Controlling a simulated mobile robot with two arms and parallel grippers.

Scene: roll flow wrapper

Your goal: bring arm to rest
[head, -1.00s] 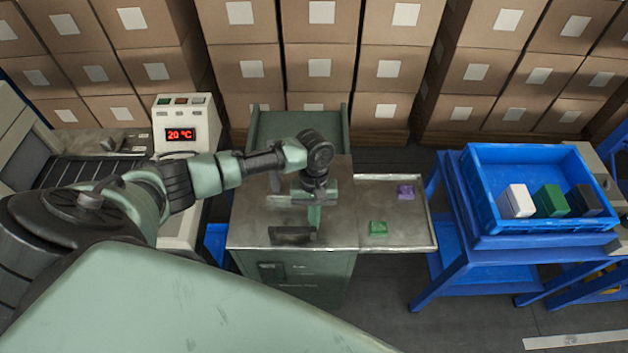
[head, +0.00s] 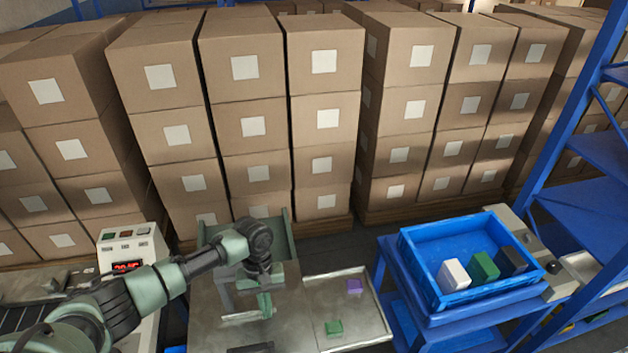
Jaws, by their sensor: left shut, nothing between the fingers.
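My left arm comes in from the left. Its left gripper (head: 265,303) points down over the metal-topped work table (head: 210,333), shut and empty. My right gripper is not in view. A small green block (head: 333,328) and a small purple block (head: 354,285) lie apart on the metal tray (head: 365,318) at the table's right side. The gripper is left of both blocks and touches neither.
A blue crate (head: 415,258) on a blue stand holds a white block (head: 454,275), a green block (head: 484,267) and a dark block (head: 512,262). Stacked cartons (head: 325,117) fill the back. A machine with a red display (head: 127,267) stands left. A blue rack (head: 590,200) rises at right.

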